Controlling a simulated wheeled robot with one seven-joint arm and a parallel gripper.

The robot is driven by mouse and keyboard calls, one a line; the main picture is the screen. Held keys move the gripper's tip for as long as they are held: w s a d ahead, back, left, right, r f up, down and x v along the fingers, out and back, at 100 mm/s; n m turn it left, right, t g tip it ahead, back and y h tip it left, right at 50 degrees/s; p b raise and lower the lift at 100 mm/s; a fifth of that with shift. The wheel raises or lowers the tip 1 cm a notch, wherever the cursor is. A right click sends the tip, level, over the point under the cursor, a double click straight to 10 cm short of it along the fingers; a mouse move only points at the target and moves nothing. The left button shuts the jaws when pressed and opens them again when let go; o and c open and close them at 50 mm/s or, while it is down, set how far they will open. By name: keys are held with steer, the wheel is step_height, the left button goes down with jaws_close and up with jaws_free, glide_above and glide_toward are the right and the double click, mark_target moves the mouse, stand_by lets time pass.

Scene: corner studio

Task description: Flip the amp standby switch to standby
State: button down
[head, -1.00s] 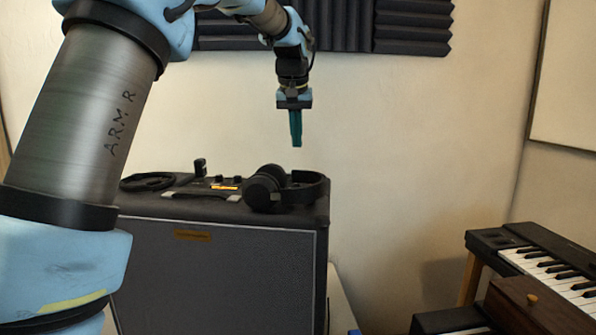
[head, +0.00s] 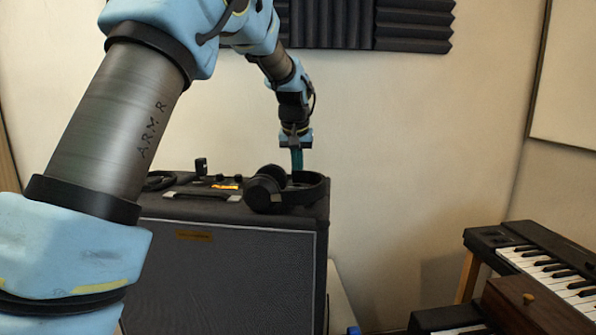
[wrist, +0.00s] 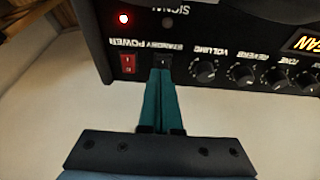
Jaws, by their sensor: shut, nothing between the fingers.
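The amp (head: 235,275) is a large dark cabinet in the head view, and its rear-facing panel cannot be seen there. In the wrist view the panel appears upside down. The black standby switch (wrist: 163,61) sits beside the red power switch (wrist: 127,63), under the STANDBY and POWER labels. My gripper (wrist: 162,73) is shut and empty, its teal fingertips right at the standby switch. I cannot tell whether they touch it. In the head view my gripper (head: 297,160) points down behind the headphones, with its tips hidden. The switch's position is not clear.
Black headphones (head: 268,190) lie on the amp top near its right corner, by the carry handle (head: 200,193). A row of knobs (wrist: 205,70) runs beside the standby switch. A red lamp (wrist: 123,18) glows. Keyboards (head: 545,262) stand at the right.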

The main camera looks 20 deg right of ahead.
steer(key=shift+w+r+p, duration=0.1)
steer(key=shift+r+p, duration=0.05)
steer(key=shift+p, duration=0.55)
steer(key=g+p, duration=0.1)
steer(key=p, duration=0.1)
steer(key=shift+w+d+y+p, duration=0.1)
steer(key=shift+y+p, duration=0.3)
steer(key=shift+f, duration=0.6)
steer(key=shift+b, duration=0.3)
steer(key=shift+s+a+f+b, duration=0.15)
steer(key=shift+s+a+b, duration=0.1)
steer(key=shift+s, duration=0.2)
steer(key=shift+s+a+f+b, duration=0.15)
steer(key=shift+s+a, duration=0.05)
steer(key=shift+s, duration=0.2)
steer(key=p+v, duration=0.1)
steer(key=v, duration=0.1)
steer(key=w+p+v, duration=0.1)
steer(key=p+v, duration=0.1)
steer(key=v, duration=0.1)
steer(key=shift+d+p, duration=0.2)
steer(key=shift+p, duration=0.1)
steer(key=b+v, duration=0.2)
steer(key=v, duration=0.8)
steer(key=shift+s+a+b, duration=0.25)
steer(key=shift+s+b, duration=0.15)
